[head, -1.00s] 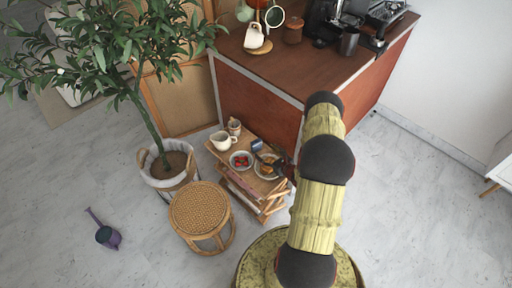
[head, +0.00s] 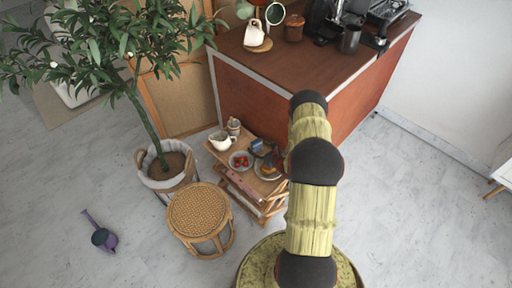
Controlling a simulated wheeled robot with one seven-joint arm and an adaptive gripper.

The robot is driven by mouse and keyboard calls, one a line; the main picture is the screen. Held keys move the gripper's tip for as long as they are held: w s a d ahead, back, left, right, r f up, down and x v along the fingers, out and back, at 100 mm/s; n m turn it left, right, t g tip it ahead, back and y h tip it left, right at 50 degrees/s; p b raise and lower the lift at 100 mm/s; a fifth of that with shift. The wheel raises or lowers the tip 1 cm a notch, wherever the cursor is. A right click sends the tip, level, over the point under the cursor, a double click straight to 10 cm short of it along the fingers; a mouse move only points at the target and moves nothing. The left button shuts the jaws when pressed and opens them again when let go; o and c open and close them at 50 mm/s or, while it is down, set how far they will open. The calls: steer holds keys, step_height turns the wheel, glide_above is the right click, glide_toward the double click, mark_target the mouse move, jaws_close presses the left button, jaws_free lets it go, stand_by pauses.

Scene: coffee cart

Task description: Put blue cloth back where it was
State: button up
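A small blue item (head: 257,145), which looks like the blue cloth, is at the back right of the low wooden cart (head: 223,157). It is too small to tell whether it lies flat or is held up. My gripper (head: 276,158) shows only as a dark shape at the cart's right side, close to the blue item and above the right plate. My own arm hides much of it, so its fingers and any contact with the cloth cannot be made out.
The cart holds a white cup (head: 221,141), a jar (head: 234,127), a bowl of red fruit (head: 240,160) and a plate with food (head: 267,169). A wicker stool (head: 199,208) and potted tree (head: 168,168) stand left. The brown counter (head: 290,65) rises behind.

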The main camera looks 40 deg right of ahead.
steer(key=c, duration=1)
steer(key=shift+c, duration=0.3)
